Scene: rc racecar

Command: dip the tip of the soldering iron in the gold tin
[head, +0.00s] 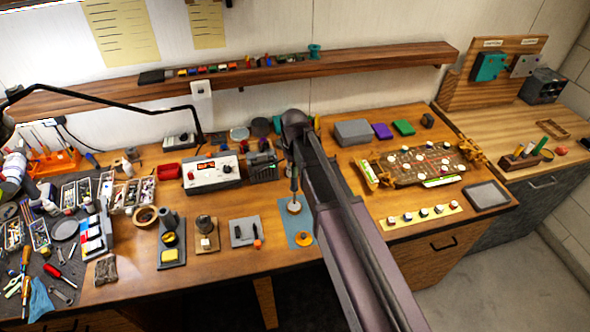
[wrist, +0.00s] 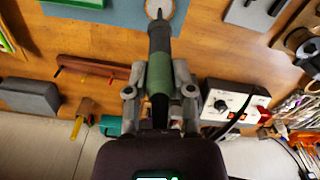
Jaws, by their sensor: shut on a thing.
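My gripper (wrist: 160,91) is shut on the green handle of the soldering iron (wrist: 159,60), one finger on each side, in the wrist view. In the head view the iron (head: 294,184) hangs almost upright beside my arm, tip down. Its lower end is over a round, pale-topped tin (head: 294,208) on the blue mat (head: 280,221). I cannot tell whether the tip touches it. The gold tin (head: 303,239) lies on the same mat, nearer the front edge and apart from the iron. My arm hides much of the gripper in the head view.
A white soldering station (head: 212,171) stands at the back left. A grey pad with small parts (head: 244,232) lies left of the mat. The wooden shelf (head: 375,60) runs above.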

